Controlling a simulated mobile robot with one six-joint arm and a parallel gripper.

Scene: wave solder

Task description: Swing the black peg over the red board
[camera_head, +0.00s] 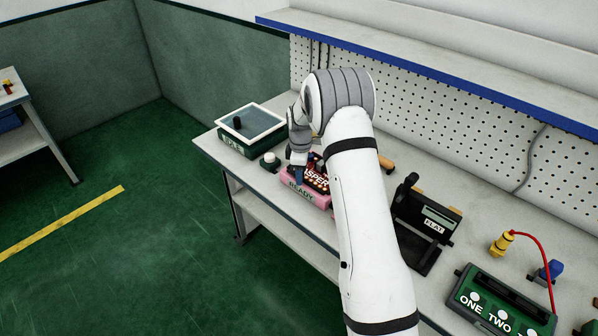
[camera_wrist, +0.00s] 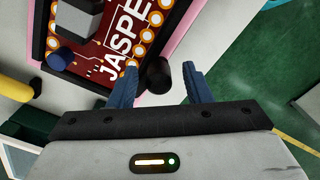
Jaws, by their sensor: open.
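The red board (camera_head: 318,176), lettered JASPER in white, lies in a pink holder (camera_head: 307,194) marked READY. The wrist view shows the red board (camera_wrist: 92,68) at upper left, with the pink holder's edge (camera_wrist: 188,22) beside it. A black peg (camera_wrist: 158,75) stands at the board's edge in the wrist view. My gripper (camera_wrist: 159,70) is open, with one blue finger on each side of that peg; contact cannot be told. In the head view my gripper (camera_head: 298,172) is at the holder and hides part of it. I cannot make out this peg there.
A green tray (camera_head: 222,140) marked IDLE, with a dark upright knob (camera_head: 237,122), stands at the bench's left end. A white button (camera_head: 270,158) is near it. A black FLAT stand (camera_head: 432,222) and a green numbered box (camera_head: 462,300) are to the right.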

